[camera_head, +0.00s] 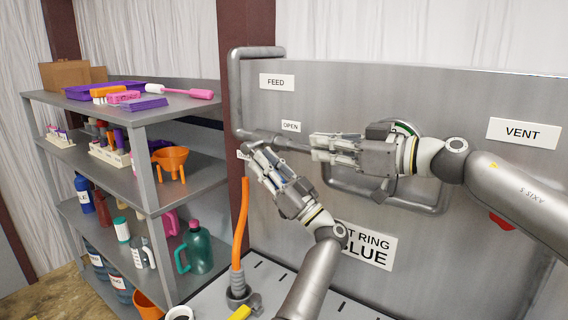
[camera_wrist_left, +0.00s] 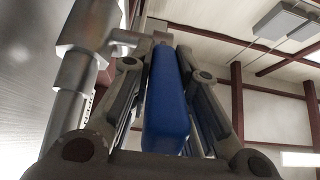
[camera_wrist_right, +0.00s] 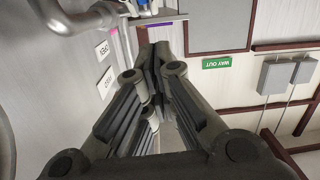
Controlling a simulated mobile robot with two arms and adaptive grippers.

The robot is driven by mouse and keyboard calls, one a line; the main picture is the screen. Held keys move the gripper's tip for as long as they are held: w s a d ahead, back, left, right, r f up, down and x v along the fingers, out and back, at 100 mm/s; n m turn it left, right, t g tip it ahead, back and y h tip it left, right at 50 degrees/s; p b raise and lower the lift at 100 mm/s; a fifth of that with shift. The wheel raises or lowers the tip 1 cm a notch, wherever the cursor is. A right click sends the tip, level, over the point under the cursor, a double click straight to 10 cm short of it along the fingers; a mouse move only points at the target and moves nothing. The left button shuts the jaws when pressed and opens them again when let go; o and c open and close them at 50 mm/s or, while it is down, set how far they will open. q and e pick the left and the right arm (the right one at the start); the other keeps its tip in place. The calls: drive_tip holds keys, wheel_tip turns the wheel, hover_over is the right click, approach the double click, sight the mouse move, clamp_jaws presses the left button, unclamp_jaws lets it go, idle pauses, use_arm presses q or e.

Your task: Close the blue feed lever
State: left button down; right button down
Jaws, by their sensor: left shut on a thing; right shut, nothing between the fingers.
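The blue feed lever (camera_wrist_left: 165,105) fills the space between my left gripper's fingers (camera_wrist_left: 165,75) in the left wrist view. It joins a grey pipe fitting (camera_wrist_left: 120,42) at its far end. In the head view my left gripper (camera_head: 256,160) is shut at the feed pipe (camera_head: 238,95), below the OPEN label (camera_head: 291,126), and hides the lever. My right gripper (camera_head: 318,147) is shut and empty just to the right, level with the pipe's horizontal run. It also shows in the right wrist view (camera_wrist_right: 152,60), fingers together.
A grey panel (camera_head: 440,95) carries FEED (camera_head: 277,81) and VENT (camera_head: 523,133) labels. A shelf unit (camera_head: 145,118) with bottles and tools stands at left. An orange hose (camera_head: 240,225) rises below my left gripper. The two grippers are close together.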

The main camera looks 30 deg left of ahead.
use_arm(q)
drive_tip(key=shift+r, duration=0.2)
use_arm(e)
drive_tip(key=w+d+m+h, duration=0.1)
drive_tip(key=d, duration=0.1)
hover_over(284, 182)
wheel_tip(284, 182, down, 5)
drive_tip(key=shift+s+f, duration=0.1)
drive_tip(key=shift+f, duration=0.45)
